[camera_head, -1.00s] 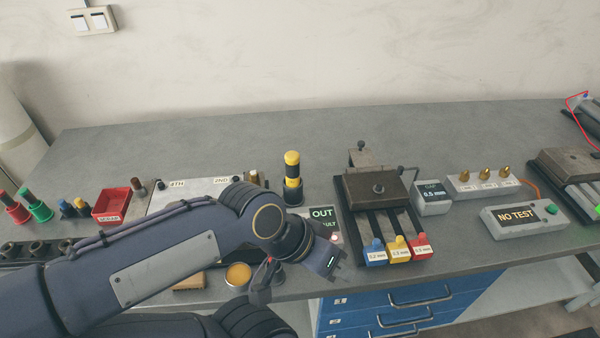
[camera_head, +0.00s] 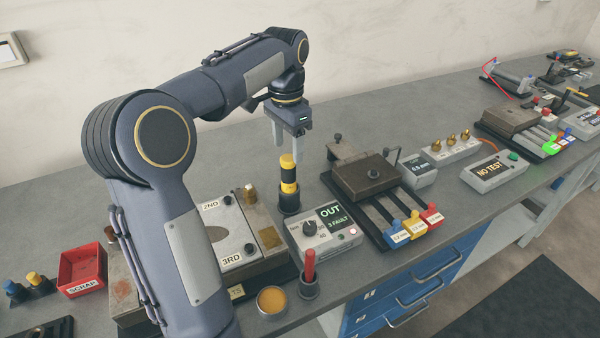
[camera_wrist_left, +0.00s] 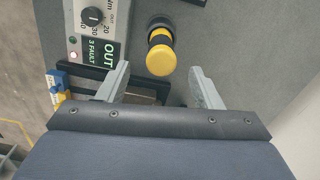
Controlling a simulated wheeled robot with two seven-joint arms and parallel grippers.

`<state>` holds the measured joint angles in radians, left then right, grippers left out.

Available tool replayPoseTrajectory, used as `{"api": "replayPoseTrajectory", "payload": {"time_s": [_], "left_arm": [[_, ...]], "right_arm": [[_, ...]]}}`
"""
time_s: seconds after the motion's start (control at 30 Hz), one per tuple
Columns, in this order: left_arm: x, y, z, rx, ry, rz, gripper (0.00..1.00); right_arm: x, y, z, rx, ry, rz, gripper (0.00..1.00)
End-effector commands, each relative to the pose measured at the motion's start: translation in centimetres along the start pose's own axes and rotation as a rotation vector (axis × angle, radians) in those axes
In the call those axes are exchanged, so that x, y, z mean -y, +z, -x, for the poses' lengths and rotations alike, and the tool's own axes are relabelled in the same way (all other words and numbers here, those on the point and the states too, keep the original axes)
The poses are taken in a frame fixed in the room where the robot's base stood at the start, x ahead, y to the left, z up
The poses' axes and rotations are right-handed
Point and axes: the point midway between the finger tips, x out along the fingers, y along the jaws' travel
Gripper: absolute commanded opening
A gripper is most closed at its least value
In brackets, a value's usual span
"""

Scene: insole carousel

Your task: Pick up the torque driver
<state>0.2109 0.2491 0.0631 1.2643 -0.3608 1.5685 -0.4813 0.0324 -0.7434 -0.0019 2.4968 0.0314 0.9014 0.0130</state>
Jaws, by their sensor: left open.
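The torque driver (camera_head: 289,176), with a yellow cap, black grip and yellow band, stands upright in a dark round holder (camera_head: 288,205). My left gripper (camera_head: 288,148) points down over it, open and empty, its fingertips close to the cap in the head view. In the left wrist view the yellow cap (camera_wrist_left: 161,60) lies between and slightly beyond the two spread fingertips. I cannot tell whether either finger touches it. My right gripper is not in view.
A grey meter (camera_head: 325,235) reading OUT, 3 FAULT stands just in front of the holder. A dark clamp fixture (camera_head: 368,178) is to its right and a plated box (camera_head: 235,235) to its left. A red-handled tool (camera_head: 309,268) stands near the front edge. Bench behind is clear.

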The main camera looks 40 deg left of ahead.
Motion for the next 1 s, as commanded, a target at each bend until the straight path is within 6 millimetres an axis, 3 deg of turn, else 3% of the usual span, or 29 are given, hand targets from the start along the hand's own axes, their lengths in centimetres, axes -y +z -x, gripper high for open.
{"api": "replayPoseTrajectory", "payload": {"time_s": [0.53,0.87,1.0], "left_arm": [[0.0,0.0,-6.9,0.009,0.001,0.0,0.59],[0.0,0.0,-7.8,0.005,0.0,-0.001,0.59],[0.0,0.0,-7.7,0.005,0.0,-0.001,0.42]], "right_arm": [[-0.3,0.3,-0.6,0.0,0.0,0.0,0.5],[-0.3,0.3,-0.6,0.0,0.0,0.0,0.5],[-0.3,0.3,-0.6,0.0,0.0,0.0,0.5]]}}
